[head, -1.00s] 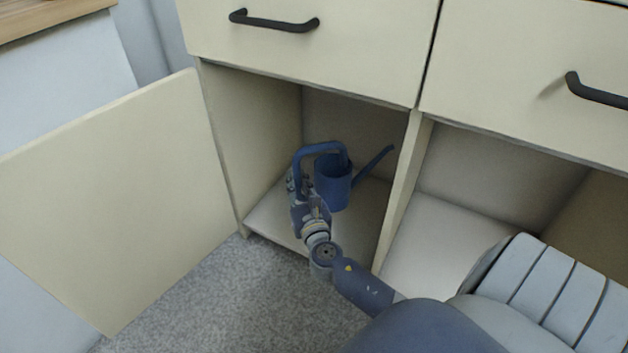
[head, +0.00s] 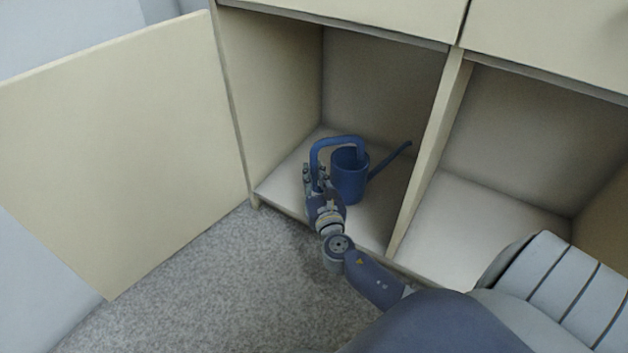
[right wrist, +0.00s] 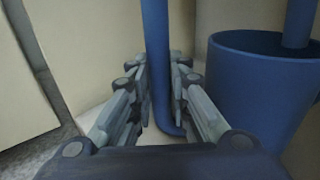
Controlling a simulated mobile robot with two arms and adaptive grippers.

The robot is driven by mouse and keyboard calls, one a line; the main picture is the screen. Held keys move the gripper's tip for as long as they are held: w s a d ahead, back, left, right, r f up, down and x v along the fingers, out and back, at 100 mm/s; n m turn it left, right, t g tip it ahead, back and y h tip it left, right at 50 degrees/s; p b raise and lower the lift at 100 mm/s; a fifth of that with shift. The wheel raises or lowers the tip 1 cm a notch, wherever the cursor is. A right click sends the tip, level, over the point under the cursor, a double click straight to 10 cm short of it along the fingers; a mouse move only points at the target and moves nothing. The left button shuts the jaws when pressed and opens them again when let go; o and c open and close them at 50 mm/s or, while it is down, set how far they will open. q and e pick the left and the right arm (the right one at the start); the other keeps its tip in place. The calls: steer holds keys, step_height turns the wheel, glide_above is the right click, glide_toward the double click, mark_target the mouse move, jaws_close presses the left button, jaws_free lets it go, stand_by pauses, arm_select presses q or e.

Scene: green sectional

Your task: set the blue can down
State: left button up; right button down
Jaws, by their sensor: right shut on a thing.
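The blue can (head: 349,178) is a watering can with a tall looped handle and a thin spout pointing up to the right. It is upright inside the left cabinet compartment, at or just above its floor; I cannot tell if it touches. My right gripper (head: 315,180) is at the can's handle, on its left side. In the right wrist view, my right gripper (right wrist: 160,90) has its fingers on both sides of the upright blue handle, and the can's body (right wrist: 262,90) stands to the right. My left gripper is not in view.
The compartment floor (head: 285,190) is clear around the can. A divider (head: 430,150) stands right of the spout, with an empty compartment (head: 490,205) beyond it. The open cabinet door (head: 130,150) spreads to the left. Grey carpet (head: 220,290) lies in front.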

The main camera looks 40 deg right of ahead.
steer(key=shift+r, duration=0.2)
steer(key=shift+f, duration=0.4)
steer(key=c, duration=1.5)
jaws_free()
steer(key=shift+f, duration=0.1)
